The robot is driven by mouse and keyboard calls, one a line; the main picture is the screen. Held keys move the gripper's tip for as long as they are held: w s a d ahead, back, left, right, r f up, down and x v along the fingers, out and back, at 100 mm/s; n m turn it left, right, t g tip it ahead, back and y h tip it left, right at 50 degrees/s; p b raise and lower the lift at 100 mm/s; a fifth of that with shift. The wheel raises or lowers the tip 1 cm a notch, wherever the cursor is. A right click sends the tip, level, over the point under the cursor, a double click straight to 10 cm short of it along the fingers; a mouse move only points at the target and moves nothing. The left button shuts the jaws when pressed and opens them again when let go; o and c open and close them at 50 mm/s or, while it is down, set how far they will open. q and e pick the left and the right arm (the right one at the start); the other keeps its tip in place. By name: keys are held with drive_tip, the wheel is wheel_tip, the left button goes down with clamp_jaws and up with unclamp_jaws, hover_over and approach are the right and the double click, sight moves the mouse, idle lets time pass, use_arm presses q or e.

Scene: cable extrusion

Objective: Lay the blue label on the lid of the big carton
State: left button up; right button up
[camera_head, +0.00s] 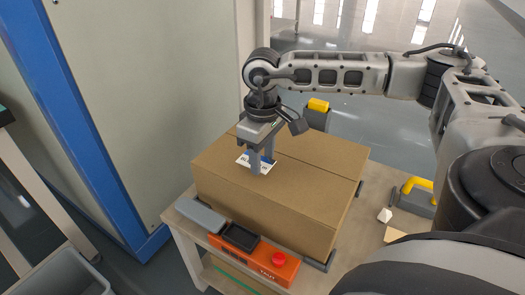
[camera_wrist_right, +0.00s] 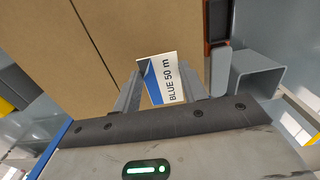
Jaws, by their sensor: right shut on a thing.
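The big carton (camera_head: 300,194) is closed and sits on a small table. Its brown lid also fills much of the right wrist view (camera_wrist_right: 110,40). The blue label, white with a blue part and the print "BLUE 50 m" (camera_wrist_right: 168,82), is between the fingers of my right gripper (camera_head: 262,168). It also shows in the head view (camera_head: 243,161), close over the left part of the lid; I cannot tell whether it touches the lid. My right gripper is shut on the label and points down. My left gripper is not in view.
An orange box with a red button (camera_head: 278,262), a black tray (camera_head: 240,237) and a grey block (camera_head: 201,215) lie along the table's front edge. A yellow-handled tool (camera_head: 416,192) and a small white piece (camera_head: 384,215) are right of the carton. The lid's right part is clear.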

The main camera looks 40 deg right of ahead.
drive_tip(key=shift+s+f+b, duration=0.1)
drive_tip(key=shift+f+b, duration=0.85)
drive_tip(key=shift+f, duration=0.2)
drive_tip(key=o, duration=0.8)
drive_tip(key=shift+o, duration=0.2)
wheel_tip(320, 180, up, 8)
drive_tip(key=p, duration=0.6)
drive_tip(key=shift+r+p, duration=0.2)
drive_tip(key=shift+p, duration=0.1)
